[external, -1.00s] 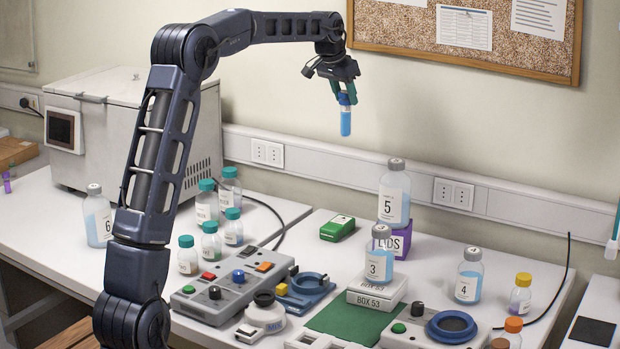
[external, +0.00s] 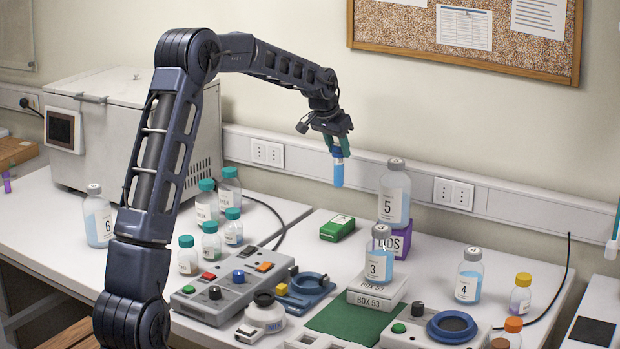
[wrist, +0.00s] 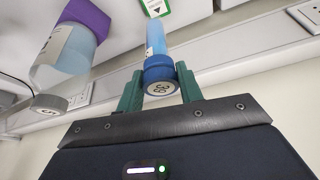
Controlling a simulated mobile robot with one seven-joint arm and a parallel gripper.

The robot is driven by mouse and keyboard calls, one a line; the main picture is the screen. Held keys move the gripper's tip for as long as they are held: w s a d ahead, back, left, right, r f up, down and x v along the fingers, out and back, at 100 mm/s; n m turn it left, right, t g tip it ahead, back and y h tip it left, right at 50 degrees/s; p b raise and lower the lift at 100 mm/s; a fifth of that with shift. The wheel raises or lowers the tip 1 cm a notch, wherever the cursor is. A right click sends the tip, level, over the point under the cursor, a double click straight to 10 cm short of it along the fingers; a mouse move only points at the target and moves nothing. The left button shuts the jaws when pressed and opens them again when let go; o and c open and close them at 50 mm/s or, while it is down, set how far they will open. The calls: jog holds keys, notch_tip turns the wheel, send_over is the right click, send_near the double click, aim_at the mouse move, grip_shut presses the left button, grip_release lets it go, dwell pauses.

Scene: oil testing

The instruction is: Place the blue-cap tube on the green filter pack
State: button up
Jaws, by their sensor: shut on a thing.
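The blue-cap tube (external: 338,170) holds blue liquid and hangs upright in the air, cap up. My gripper (external: 337,146) is shut on its blue cap; the cap shows between the green fingers in the wrist view (wrist: 159,77). The green filter pack (external: 338,229) is a small green box with a white label, lying on the table near the wall. The tube hangs above it, with a clear gap between them. The edge of the pack (wrist: 155,6) shows at the top of the wrist view, past the tube's lower end.
Bottle 5 (external: 394,195) stands on a purple box (external: 403,240) right of the pack. Bottle 3 (external: 379,258) stands on white boxes (external: 376,300) in front. A control box (external: 235,287) and teal-capped bottles (external: 209,240) stand left. A cable runs left of the pack.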

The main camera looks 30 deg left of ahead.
aim_at(337, 188)
notch_tip(337, 188, down, 10)
jog(key=shift+f, duration=0.1)
dwell(0.4)
jog(key=o, duration=1)
jog(key=shift+f, duration=0.1)
jog(key=d+v, duration=0.1)
jog(key=v, duration=1.1)
jog(key=s+d+r+y, duration=0.1)
jog(key=s+r, duration=0.4)
jog(key=s, duration=0.8)
jog(key=s+r, duration=0.6)
jog(key=s, duration=0.6)
jog(key=s+f, duration=0.1)
jog(key=s, duration=0.8)
jog(key=s+f+n, duration=0.1)
jog(key=s+f, duration=0.1)
jog(key=s, duration=0.8)
jog(key=s+f+n, duration=0.1)
jog(key=s+f, duration=0.1)
jog(key=s, duration=0.8)
jog(key=shift+s+a+f, duration=0.1)
jog(key=shift+a+f, duration=0.1)
jog(key=shift+f, duration=0.05)
